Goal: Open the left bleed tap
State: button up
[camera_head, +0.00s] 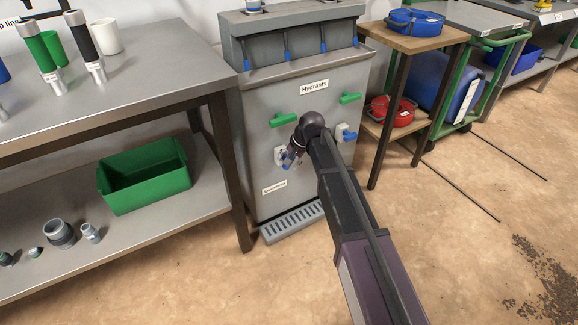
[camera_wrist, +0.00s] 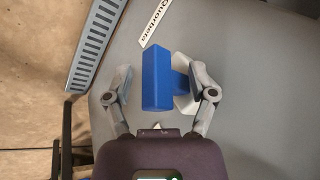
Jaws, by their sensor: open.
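The left bleed tap is a blue block-like handle (camera_wrist: 155,80) on a pale mount at the grey hydrant cabinet's front. In the head view, its white plate (camera_head: 279,154) shows low on the left of the cabinet, partly behind my gripper (camera_head: 292,157). In the wrist view, my gripper (camera_wrist: 160,72) is open, with one finger on each side of the blue handle. The right finger is close to the mount; whether it touches cannot be told. A second blue tap (camera_head: 347,133) sits to the right on the same front.
Two green handles (camera_head: 283,119) (camera_head: 350,97) sit above the blue taps, under the "Hydrants" label (camera_head: 314,87). A grey drain grate (camera_head: 292,222) lies at the cabinet's foot. A metal bench (camera_head: 150,70) stands left, a wooden stand (camera_head: 415,42) right. The floor in front is open.

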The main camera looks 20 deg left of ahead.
jog(key=shift+a+f, duration=0.1)
jog(key=shift+f, duration=0.15)
grip_shut()
dwell(0.4)
jog(key=shift+w, duration=0.15)
dwell(0.6)
